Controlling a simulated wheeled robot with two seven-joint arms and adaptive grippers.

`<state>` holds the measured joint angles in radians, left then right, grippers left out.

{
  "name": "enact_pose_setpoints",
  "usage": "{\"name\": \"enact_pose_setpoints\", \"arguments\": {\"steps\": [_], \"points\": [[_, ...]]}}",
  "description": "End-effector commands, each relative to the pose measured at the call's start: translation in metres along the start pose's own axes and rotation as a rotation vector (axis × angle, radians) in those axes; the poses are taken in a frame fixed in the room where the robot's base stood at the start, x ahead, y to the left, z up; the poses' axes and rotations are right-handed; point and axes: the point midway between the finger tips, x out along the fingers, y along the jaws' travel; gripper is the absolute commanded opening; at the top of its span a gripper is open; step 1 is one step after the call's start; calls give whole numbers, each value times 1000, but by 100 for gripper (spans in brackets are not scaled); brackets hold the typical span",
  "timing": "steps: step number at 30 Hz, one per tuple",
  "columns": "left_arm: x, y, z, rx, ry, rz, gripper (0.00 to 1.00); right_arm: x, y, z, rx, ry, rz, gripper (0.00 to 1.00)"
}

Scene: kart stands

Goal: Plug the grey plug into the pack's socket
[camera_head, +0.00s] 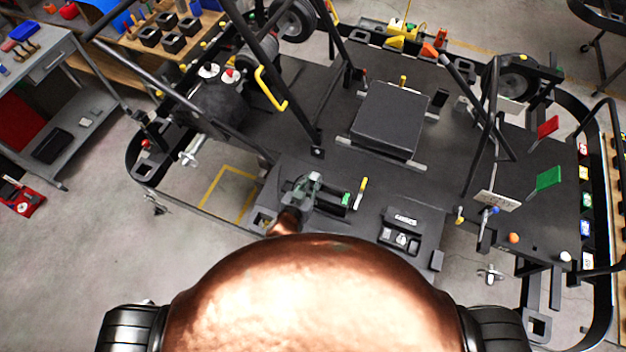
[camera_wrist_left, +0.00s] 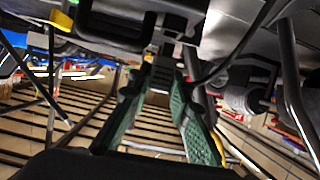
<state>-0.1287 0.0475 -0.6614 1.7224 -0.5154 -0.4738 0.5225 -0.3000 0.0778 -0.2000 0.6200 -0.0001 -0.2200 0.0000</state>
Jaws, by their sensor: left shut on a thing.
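My left gripper (camera_head: 303,188) is at the front of the kart's dark floor, reaching in over the large copper part of my body. In the left wrist view its green fingers (camera_wrist_left: 162,76) close on a small grey piece, seemingly the grey plug (camera_wrist_left: 166,42). The plug's front end is hard to make out. A dark cable (camera_wrist_left: 238,45) runs past on the right. A black box, probably the pack (camera_head: 388,120), lies flat on the kart floor behind and right of the gripper. I cannot make out its socket. My right gripper is not in view.
A small black unit (camera_head: 402,230) sits on the kart floor right of the gripper. A yellow lever (camera_head: 361,190) stands close by. Black frame tubes (camera_head: 268,75) rise behind the gripper. A grey bench (camera_head: 45,75) is at the far left, with bare floor between.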

Motion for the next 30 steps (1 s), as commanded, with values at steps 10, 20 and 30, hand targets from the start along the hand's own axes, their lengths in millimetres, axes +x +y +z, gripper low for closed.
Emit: {"name": "enact_pose_setpoints", "arguments": {"steps": [10, 20, 30], "points": [[0, 0, -1, 0, 1, 1, 0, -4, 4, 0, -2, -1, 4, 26], [1, 0, 1, 0, 1, 0, 0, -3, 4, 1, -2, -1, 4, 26], [4, 0, 9, 0, 1, 0, 0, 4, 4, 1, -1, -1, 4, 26]]}}
